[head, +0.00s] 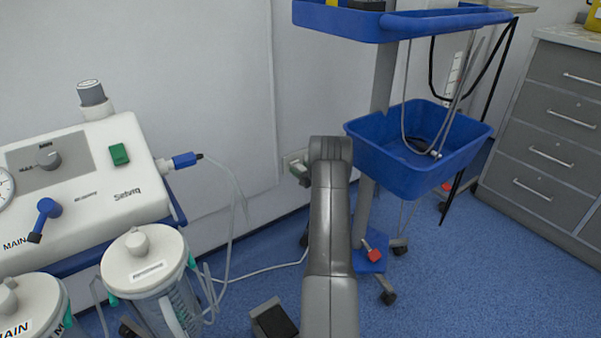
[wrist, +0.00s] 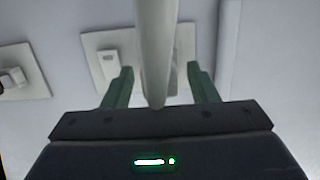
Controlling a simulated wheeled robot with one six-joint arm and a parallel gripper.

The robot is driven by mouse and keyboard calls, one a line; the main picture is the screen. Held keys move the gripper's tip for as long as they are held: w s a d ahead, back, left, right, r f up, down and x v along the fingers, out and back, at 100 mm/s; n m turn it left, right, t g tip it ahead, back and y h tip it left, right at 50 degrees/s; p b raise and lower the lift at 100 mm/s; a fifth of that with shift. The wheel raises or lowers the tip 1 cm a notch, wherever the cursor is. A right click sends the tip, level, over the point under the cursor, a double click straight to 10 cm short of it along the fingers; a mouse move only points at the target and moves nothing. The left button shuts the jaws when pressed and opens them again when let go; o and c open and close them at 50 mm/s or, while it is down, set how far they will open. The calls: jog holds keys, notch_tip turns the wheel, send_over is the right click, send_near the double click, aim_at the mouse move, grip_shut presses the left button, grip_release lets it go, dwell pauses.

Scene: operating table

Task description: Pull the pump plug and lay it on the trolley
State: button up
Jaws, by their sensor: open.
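The trolley (head: 338,22) is a blue wheeled stand with a top tray and a blue basket (head: 400,172) lower down. The white suction pump (head: 100,210) stands at left.
A second wall plate (wrist: 32,88) with a white piece on it is at left in the wrist view. A white cable (head: 262,270) crosses the floor. A lidded canister (head: 145,262) is at front left, a grey drawer cabinet (head: 555,120) at right.

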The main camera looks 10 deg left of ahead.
jog(key=shift+w+a, duration=0.25)
jog(key=shift+a, duration=0.05)
jog(key=shift+c, duration=0.4)
grip_shut()
jog(key=shift+r+p, duration=0.15)
jog(key=shift+p, duration=0.25)
jog(key=shift+s+d, duration=0.3)
jog(key=shift+d, duration=0.1)
dwell(0.5)
jog(key=shift+s+d, duration=0.15)
dwell(0.4)
jog(key=shift+s+d, duration=0.2)
jog(key=shift+s, duration=0.05)
jog(key=shift+s+d, duration=0.1)
jog(key=shift+s, duration=0.05)
dwell(0.3)
